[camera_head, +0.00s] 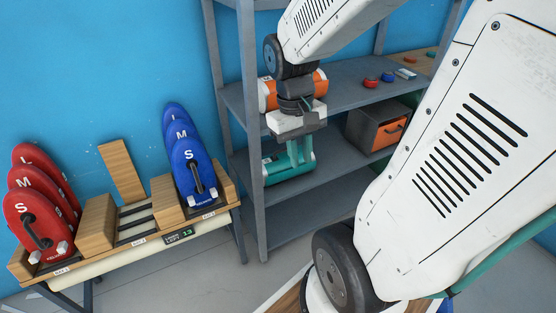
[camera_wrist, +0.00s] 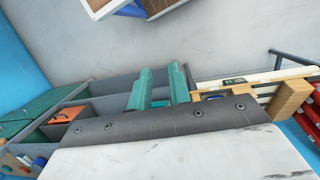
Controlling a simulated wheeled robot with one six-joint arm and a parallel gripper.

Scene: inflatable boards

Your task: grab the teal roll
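The teal roll (camera_head: 285,174) lies on the middle shelf, on its left side, in the head view. My gripper (camera_head: 301,150) points down just above and partly in front of it, so part of the roll is hidden. From this angle I cannot tell whether they touch. In the wrist view, the two teal fingers of my gripper (camera_wrist: 159,82) stand apart with a clear gap. I cannot make out the roll between them there.
An orange roll (camera_head: 319,83) lies on the shelf above, behind my arm. A grey box with an orange front (camera_head: 388,134) stands right on the middle shelf. A shelf post (camera_head: 252,140) rises at left. The bench holds red boards (camera_head: 35,225) and blue boards (camera_head: 190,165).

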